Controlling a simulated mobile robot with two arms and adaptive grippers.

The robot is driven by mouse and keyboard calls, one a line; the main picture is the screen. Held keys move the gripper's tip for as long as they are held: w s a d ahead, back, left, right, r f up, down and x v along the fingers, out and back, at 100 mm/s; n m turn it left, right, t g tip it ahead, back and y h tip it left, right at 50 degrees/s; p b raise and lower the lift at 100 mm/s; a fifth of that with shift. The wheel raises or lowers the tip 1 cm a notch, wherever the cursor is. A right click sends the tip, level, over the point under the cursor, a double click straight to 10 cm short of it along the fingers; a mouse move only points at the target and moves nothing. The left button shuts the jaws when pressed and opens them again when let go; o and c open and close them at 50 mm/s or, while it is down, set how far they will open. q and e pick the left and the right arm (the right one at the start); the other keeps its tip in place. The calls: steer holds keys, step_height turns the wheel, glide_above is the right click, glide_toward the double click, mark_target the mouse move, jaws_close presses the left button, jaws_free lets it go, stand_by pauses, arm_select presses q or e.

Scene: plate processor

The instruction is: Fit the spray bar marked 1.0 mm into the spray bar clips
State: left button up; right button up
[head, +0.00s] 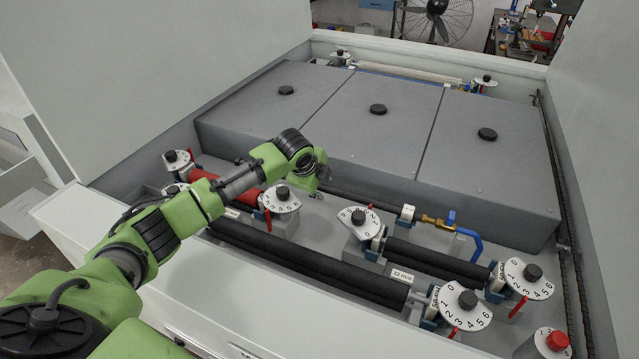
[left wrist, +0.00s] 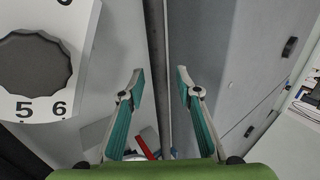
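My left gripper (head: 322,174) is over the middle of the machine, beside the front edge of the grey covers. In the left wrist view my left gripper (left wrist: 158,80) is open, with nothing held between its teal fingers. A thin dark bar (head: 375,201) runs right from beside the gripper to a white-labelled holder (head: 408,212) and a brass fitting (head: 432,220) with a blue hose (head: 470,238). I cannot read a 1.0 mm mark, nor tell whether this bar is the spray bar or the holder a clip. My right gripper is not in view.
Black rollers (head: 310,262) and several numbered dials (head: 281,199) with red pointers stand along the front. Three grey covers (head: 378,135) with black knobs fill the back. A red button (head: 556,341) is at lower right. High white walls flank the machine.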

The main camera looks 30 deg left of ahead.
arm_select(q)
steer(key=b+v, duration=0.2)
steer(key=v, duration=1)
steer(key=shift+r, duration=0.15)
